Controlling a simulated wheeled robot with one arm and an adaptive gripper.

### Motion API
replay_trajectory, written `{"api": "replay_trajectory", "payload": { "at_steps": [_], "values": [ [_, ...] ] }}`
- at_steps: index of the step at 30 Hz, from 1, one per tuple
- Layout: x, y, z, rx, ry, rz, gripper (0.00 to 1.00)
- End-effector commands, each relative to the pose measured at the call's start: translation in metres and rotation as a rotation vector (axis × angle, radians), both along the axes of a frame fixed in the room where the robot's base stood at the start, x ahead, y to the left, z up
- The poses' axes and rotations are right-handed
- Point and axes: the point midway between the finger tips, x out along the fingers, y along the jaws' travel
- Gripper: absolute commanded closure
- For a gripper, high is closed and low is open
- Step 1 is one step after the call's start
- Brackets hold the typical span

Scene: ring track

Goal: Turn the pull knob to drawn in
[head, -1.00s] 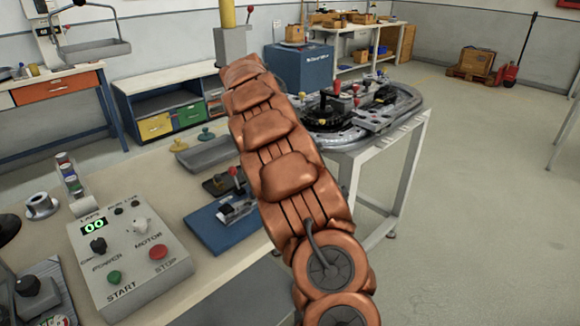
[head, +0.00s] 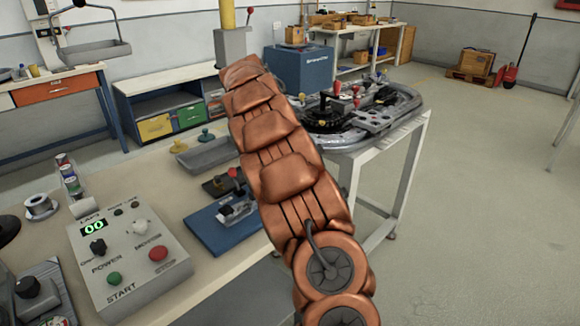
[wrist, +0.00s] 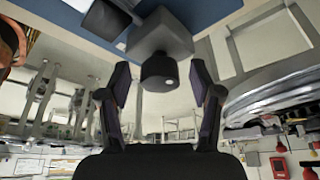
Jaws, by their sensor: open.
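In the wrist view a short black round knob (wrist: 160,72), which looks like the pull knob, sticks out of a grey block (wrist: 158,35). A small pale dot marks its end. My gripper (wrist: 160,82) is open, with one finger on each side of the knob and a visible gap to both. No finger appears to touch it. In the head view my copper arm hides the gripper, and I cannot pick out this knob there.
A control box (head: 130,255) with knobs and buttons stands front left on the bench. A blue board (head: 205,228) lies by my arm. The ring track (head: 345,138) stands on a white-legged table behind. The floor at right is clear.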

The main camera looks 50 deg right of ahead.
Motion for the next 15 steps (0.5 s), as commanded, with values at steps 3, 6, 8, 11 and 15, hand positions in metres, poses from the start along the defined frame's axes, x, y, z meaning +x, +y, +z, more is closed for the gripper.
{"api": "replay_trajectory", "payload": {
  "at_steps": [3,6,8,11,15],
  "values": [
    [0.002,0.002,0.005,0.0,0.0,0.001,0.36],
    [0.006,0.005,0.015,-0.001,-0.003,0.003,0.36],
    [0.008,0.007,0.023,-0.002,-0.005,0.004,0.36],
    [0.011,0.01,0.034,-0.003,-0.004,0.003,0.36],
    [0.015,0.015,0.049,-0.001,-0.004,0.002,0.36]
  ]
}}
